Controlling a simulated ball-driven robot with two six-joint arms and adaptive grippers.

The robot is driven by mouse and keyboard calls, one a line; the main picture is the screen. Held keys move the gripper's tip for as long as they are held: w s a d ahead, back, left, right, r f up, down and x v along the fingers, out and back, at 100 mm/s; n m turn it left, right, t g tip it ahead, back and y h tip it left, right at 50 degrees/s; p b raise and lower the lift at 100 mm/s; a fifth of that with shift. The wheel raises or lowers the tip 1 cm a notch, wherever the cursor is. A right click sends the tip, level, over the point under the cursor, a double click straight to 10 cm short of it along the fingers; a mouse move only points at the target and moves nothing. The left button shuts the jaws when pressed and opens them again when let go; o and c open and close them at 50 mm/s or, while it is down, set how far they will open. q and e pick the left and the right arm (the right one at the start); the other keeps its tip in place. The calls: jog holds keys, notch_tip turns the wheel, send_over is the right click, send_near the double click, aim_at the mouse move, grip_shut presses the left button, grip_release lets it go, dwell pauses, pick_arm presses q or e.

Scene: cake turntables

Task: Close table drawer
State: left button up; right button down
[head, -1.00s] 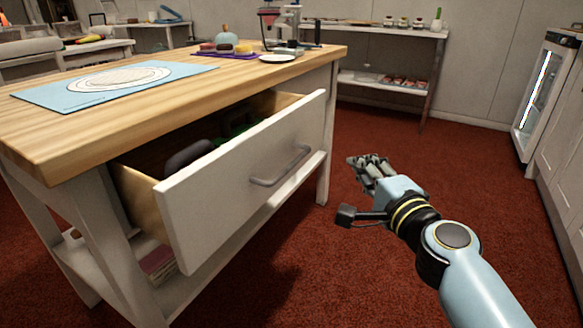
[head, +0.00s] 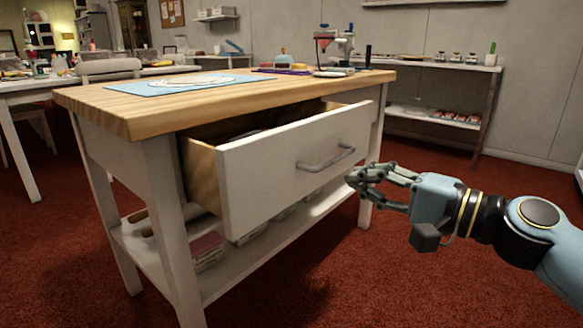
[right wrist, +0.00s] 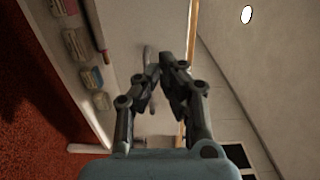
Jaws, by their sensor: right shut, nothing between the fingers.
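The white table drawer (head: 270,165) is pulled out from under the wooden table top (head: 150,105). Its grey bar handle (head: 326,158) is on the front panel. My right gripper (head: 352,176) is shut and empty, just right of the handle and in front of the drawer's right end in the head view. In the right wrist view its fingers (right wrist: 156,72) point at the pale drawer front, with part of the handle (right wrist: 148,58) beside the fingertips. I cannot tell whether they touch it. Dark contents inside the drawer are mostly hidden. My left gripper is out of view.
A lower shelf (head: 265,240) under the table holds books and boxes. A blue mat (head: 165,85) and a purple tray (head: 280,71) lie on the table top. A white shelf unit (head: 440,67) stands along the back wall. Red carpet (head: 380,280) is clear in front.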

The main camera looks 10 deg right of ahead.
aim_at(288, 157)
jog(key=b+x, duration=0.1)
jog(key=x, duration=1)
jog(key=shift+w+a, duration=0.1)
jog(key=shift+a, duration=0.05)
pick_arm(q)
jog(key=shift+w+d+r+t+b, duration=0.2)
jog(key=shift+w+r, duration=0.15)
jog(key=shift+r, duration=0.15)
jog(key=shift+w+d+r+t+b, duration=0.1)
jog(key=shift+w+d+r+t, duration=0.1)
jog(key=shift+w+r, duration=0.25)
pick_arm(e)
jog(key=shift+w+a, duration=0.45)
jog(key=shift+w, duration=0.15)
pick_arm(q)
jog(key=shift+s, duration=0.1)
